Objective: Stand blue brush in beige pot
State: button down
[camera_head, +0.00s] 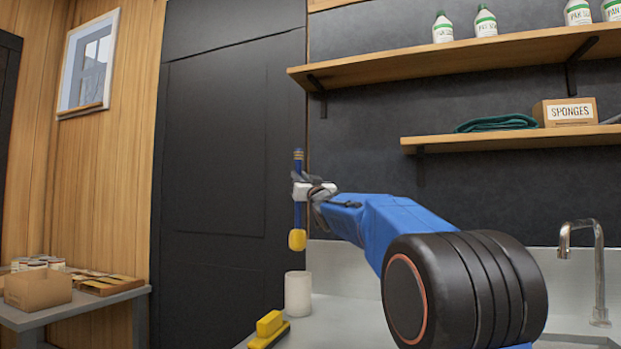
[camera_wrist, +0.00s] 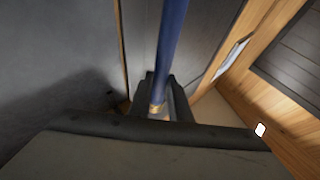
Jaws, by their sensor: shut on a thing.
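The blue brush (camera_head: 298,215) hangs upright in my gripper (camera_head: 300,190), its yellow head pointing down and its blue handle up. My gripper is shut around the handle. In the wrist view the blue handle (camera_wrist: 167,50) runs between the fingers of my gripper (camera_wrist: 160,105). The beige pot (camera_head: 298,293) stands upright on the counter, almost directly below the brush head in the head view. The head is above the pot's rim and apart from it. The inside of the pot is hidden.
A yellow scrubbing brush (camera_head: 268,330) lies on the counter (camera_head: 330,322) just left of the pot. A faucet (camera_head: 598,270) stands at the right. Shelves (camera_head: 450,57) with bottles and a sponges box (camera_head: 565,112) hang above. A side table (camera_head: 75,305) holds a cardboard box.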

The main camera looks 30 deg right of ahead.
aim_at(300, 221)
jog(key=shift+f, duration=7.5)
jog(key=c, duration=1.6)
grip_release()
jog(key=shift+o, duration=0.2)
jog(key=shift+s+f, duration=0.1)
jog(key=v, duration=1.7)
jog(key=shift+s, duration=0.1)
